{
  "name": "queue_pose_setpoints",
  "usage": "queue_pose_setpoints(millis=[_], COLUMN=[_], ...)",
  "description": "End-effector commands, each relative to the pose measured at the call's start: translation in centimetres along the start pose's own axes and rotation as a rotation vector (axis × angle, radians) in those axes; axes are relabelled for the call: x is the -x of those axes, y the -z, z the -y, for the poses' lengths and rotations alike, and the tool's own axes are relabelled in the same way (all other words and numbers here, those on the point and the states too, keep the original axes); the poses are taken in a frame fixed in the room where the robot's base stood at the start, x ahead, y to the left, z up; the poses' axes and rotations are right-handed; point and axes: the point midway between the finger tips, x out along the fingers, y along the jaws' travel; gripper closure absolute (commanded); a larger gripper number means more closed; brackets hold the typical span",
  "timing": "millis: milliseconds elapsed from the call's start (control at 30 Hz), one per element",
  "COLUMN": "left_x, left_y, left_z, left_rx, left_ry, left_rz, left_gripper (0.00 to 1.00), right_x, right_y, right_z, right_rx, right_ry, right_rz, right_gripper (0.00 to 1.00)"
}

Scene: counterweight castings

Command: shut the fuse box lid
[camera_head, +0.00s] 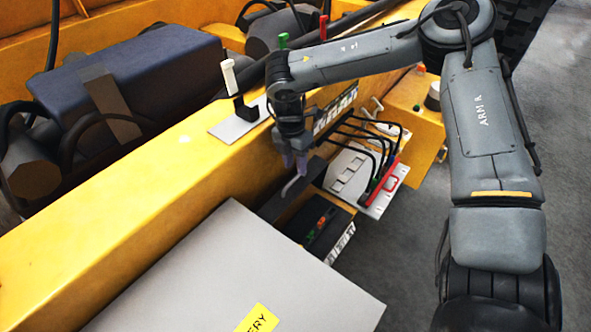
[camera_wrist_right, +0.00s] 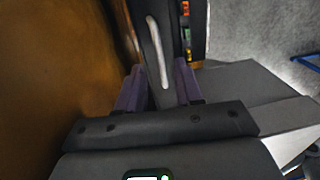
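The fuse box (camera_head: 338,222) is a black box on the yellow machine's side, with small coloured fuses showing. Its dark lid (camera_head: 272,208) stands open along the yellow wall and carries a pale grey bar handle (camera_head: 291,187). In the right wrist view the handle (camera_wrist_right: 155,45) runs up the dark lid, with coloured fuses (camera_wrist_right: 186,32) beside it. My right gripper (camera_head: 295,165) is just above the handle, its purple fingers (camera_wrist_right: 159,68) apart, one on each side of the handle's lower end. I cannot tell whether they touch it. My left gripper is out of view.
A grey battery cover (camera_head: 240,270) fills the lower front. A panel with black cables and a red bar (camera_head: 384,186) lies right of the fuse box. A white-handled lever (camera_head: 229,78) stands on the yellow beam (camera_head: 130,190). Grey floor is open at right.

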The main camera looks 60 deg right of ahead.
Motion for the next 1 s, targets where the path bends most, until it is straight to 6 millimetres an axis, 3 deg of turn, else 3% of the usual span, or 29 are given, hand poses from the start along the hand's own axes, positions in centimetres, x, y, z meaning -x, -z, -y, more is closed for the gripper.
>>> queue_pose_setpoints(millis=[300, 667, 900, 1000], left_x=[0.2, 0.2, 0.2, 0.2], left_y=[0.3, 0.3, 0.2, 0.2], left_z=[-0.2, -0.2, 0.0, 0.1], left_rx=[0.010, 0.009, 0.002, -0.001], left_ry=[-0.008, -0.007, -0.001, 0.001], left_rz=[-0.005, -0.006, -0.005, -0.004], left_gripper=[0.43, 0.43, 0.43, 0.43], right_x=[-3.1, -3.4, -3.4, -3.3], right_y=[0.0, 0.0, 0.0, 0.0], right_z=[0.1, 0.0, 0.0, 0.0], right_rx=[0.001, 0.000, 0.000, 0.001], right_ry=[0.001, -0.001, 0.000, 0.000], right_rz=[0.000, 0.000, 0.001, 0.001], right_gripper=[0.64, 0.64, 1.00, 1.00])
